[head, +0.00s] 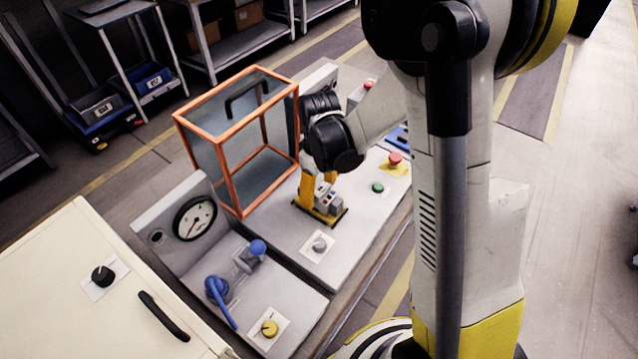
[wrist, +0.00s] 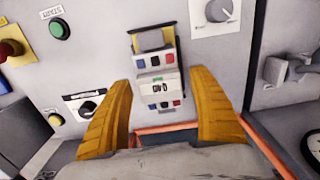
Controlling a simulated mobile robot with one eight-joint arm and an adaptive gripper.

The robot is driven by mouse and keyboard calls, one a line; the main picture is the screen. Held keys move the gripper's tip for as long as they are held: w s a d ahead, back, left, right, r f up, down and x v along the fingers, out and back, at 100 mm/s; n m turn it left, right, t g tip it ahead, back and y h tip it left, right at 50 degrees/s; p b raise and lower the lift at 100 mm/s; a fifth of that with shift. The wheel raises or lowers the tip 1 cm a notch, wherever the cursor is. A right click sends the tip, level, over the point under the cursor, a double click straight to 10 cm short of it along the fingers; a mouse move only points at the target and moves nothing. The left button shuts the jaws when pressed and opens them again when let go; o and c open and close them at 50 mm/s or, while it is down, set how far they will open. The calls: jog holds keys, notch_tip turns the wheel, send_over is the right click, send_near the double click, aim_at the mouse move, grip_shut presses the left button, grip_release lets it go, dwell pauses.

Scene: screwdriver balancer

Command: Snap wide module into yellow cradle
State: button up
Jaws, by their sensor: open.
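The wide module, a pale grey block with red and blue terminals (wrist: 156,85), lies between and just ahead of my fingertips in the wrist view. It also shows in the head view (head: 328,201). It sits at the yellow and black cradle (head: 338,219) on the grey bench panel. A yellow part of the cradle shows beyond the module in the wrist view (wrist: 152,40). I cannot tell whether the module is fully seated. My gripper (wrist: 165,86) is open, with one yellow finger on each side and visible gaps to the module. The head view shows my gripper (head: 316,190) low over the cradle.
An orange-framed clear box (head: 237,140) stands close beside the cradle. A grey knob (head: 320,244), a green button (head: 377,188) and a red emergency stop (head: 395,159) are on the panel. A gauge (head: 195,218) and blue-handled valve (head: 217,290) stand nearer. The panel front is clear.

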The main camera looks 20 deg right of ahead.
notch_tip(320, 180, up, 12)
dwell(0.4)
dwell(0.3)
jog(key=s+r+m+t, duration=0.3)
jog(key=s, duration=0.4)
jog(key=s+r+m+t+b, duration=0.1)
jog(key=s+r+m+t, duration=0.2)
jog(key=s, duration=0.3)
jog(key=shift+s+r+m+t, duration=0.3)
jog(key=shift+s+r+t, duration=0.05)
jog(key=shift+r+t, duration=0.1)
